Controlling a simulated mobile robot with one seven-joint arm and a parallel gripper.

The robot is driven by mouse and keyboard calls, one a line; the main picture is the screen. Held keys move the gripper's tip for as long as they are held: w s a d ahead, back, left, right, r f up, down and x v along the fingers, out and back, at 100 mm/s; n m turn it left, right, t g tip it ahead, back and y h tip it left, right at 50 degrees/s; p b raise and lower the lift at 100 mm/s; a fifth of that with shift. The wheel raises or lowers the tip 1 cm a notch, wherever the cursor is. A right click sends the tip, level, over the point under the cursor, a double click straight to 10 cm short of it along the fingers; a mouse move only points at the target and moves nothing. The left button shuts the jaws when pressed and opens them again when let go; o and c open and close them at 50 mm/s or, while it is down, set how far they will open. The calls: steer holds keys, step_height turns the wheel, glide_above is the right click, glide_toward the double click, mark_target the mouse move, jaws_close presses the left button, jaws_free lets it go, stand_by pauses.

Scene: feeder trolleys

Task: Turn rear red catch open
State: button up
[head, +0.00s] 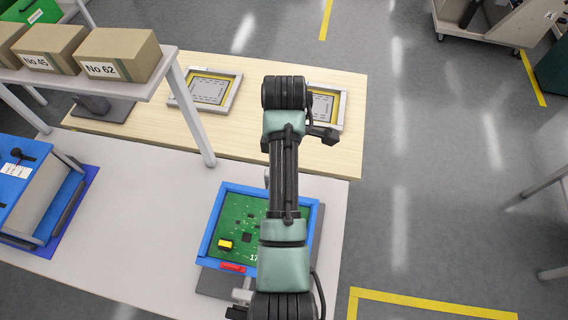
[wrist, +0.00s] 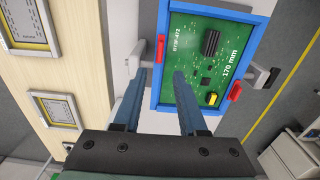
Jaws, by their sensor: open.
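The rear red catch (wrist: 160,48) sits at the left edge of the blue frame (wrist: 212,8) in the wrist view, its long side roughly along that edge. My gripper (wrist: 159,78) is open. Its two blue-grey fingers reach towards the frame, and the catch shows just past the gap between their tips; I see no contact. The green circuit board (wrist: 203,60) lies in the frame. A second red catch (wrist: 235,91) is on the opposite edge and shows in the head view (head: 232,267). In the head view my arm hides the rear catch and the fingers.
A yellow component (head: 225,245) stands on the board. The wooden table (head: 140,118) behind carries framed panels (head: 205,90). A raised shelf (head: 110,77) with boxes (head: 118,56) and a blue-and-grey rack (head: 42,195) are at left. The white tabletop (head: 140,230) left of the frame is clear.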

steer(key=shift+r, duration=1.15)
